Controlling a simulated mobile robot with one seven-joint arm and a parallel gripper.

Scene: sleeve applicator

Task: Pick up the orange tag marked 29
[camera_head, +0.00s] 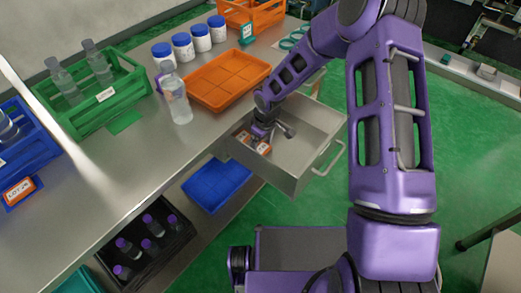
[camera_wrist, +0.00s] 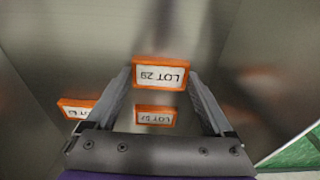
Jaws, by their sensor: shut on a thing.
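The orange tag marked LOT 29 (camera_wrist: 160,73) shows upside down in the wrist view, between the fingertips of my gripper (camera_wrist: 160,80). The fingers touch its two short sides, and the gripper is shut on it. In the head view my gripper (camera_head: 261,131) reaches down into an open steel drawer (camera_head: 303,155). A second orange tag (camera_wrist: 156,115), its number looking like 57, lies below the held one in the picture. A third orange tag (camera_wrist: 76,108) lies at the left, partly hidden by my finger. I cannot tell how high the held tag is.
The drawer walls stand close around my gripper. The steel bench (camera_head: 150,165) holds an orange tray (camera_head: 227,80), a clear bottle (camera_head: 177,98), several white jars (camera_head: 182,46) and a green crate (camera_head: 92,93). A blue bin (camera_head: 217,186) sits below the bench. Green floor is free at the right.

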